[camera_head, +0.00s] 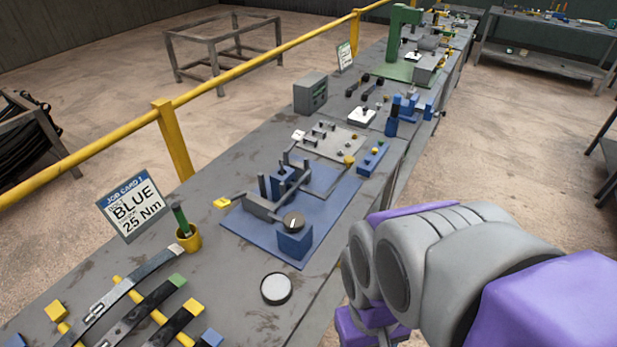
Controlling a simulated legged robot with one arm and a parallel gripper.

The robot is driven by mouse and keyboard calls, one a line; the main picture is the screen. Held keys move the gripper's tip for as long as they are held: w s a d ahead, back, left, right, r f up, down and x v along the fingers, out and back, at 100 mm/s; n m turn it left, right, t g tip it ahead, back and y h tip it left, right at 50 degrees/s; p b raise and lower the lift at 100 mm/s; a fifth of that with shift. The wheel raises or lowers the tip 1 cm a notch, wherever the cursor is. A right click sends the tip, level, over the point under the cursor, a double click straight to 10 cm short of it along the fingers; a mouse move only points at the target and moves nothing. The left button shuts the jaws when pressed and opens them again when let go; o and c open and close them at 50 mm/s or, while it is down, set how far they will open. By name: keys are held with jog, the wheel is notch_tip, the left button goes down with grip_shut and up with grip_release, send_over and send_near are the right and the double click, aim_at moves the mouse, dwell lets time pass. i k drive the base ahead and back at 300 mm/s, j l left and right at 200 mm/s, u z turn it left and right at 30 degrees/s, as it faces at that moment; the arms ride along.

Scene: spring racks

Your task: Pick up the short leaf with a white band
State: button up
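Several curved leaves lie on a rack with yellow bars at the lower left. The farthest leaf (130,287) is grey, with a pale stretch near its upper end and a small metal clip. A darker leaf (147,305) with a green end lies beside it. Another dark leaf (176,325) lies nearer, partly cut off by the frame edge. I cannot tell for certain which leaf is the short one with a white band. My arm, purple and grey, fills the lower right, clear of the rack; its gripper fingers do not show.
A yellow cup (189,239) with a green-handled tool and a job card (133,204) reading BLUE 25 Nm stand behind the rack. A round grey disc (276,288) lies to its right. A blue fixture plate (338,212) sits farther along the bench. A yellow railing (235,75) runs along the far side.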

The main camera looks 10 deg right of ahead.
aim_at(100, 307)
jog(key=j+u, duration=0.1)
jog(key=u, duration=0.65)
jog(key=i+j+u, duration=0.1)
jog(key=u, duration=0.3)
jog(key=j+u, duration=0.1)
jog(key=u, duration=0.25)
jog(key=i+l, duration=0.05)
